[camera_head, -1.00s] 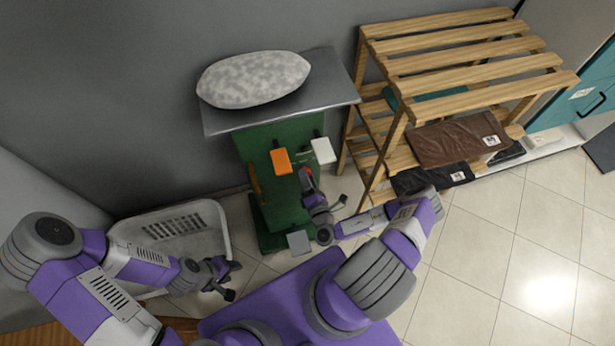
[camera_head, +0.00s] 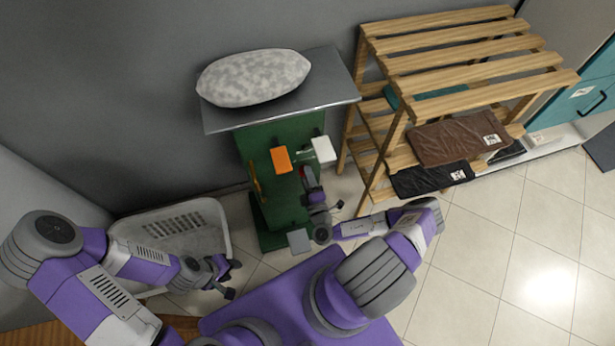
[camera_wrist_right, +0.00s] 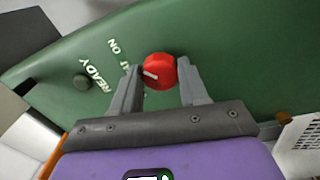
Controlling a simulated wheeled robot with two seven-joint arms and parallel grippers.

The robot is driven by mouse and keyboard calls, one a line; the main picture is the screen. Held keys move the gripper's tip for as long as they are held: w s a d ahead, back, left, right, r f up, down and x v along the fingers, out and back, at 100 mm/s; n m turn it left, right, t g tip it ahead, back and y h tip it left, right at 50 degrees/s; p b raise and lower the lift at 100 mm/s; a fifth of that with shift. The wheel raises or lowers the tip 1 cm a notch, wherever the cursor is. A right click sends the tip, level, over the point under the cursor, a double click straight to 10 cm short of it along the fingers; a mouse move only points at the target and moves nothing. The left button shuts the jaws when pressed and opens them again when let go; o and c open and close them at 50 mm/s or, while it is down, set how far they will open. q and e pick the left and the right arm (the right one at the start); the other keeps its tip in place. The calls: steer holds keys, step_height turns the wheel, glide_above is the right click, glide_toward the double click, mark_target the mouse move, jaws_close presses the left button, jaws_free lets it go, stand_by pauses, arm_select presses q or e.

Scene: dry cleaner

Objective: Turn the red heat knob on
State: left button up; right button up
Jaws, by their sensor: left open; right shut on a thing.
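The red heat knob (camera_wrist_right: 159,72) sits on the front of the green press cabinet (camera_wrist_right: 225,60), with a white pointer mark on its face. White lettering, partly hidden, ends in "ON" beside it, and "READY" stands by a dark round lamp (camera_wrist_right: 82,82). My right gripper (camera_wrist_right: 160,84) is shut on the knob, one finger on each side. In the head view my right gripper (camera_head: 310,178) is at the cabinet front, and the knob is mostly hidden behind it. My left gripper (camera_head: 228,272) is open and empty beside the laundry basket.
The cabinet carries a grey board (camera_head: 335,82) with a speckled pad (camera_head: 253,77) on it. An orange pad (camera_head: 281,159) and a white pad (camera_head: 323,149) stick out above the knob. A white basket (camera_head: 218,215) is at left, a wooden rack (camera_head: 455,76) at right.

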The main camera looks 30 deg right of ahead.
stand_by(0.4)
steer(key=o, duration=1.1)
steer(key=shift+c, duration=0.2)
steer(key=shift+s, duration=0.1)
steer(key=p+v, duration=0.1)
steer(key=v, duration=0.6)
steer(key=shift+s, duration=0.25)
steer(key=shift+a, duration=0.1)
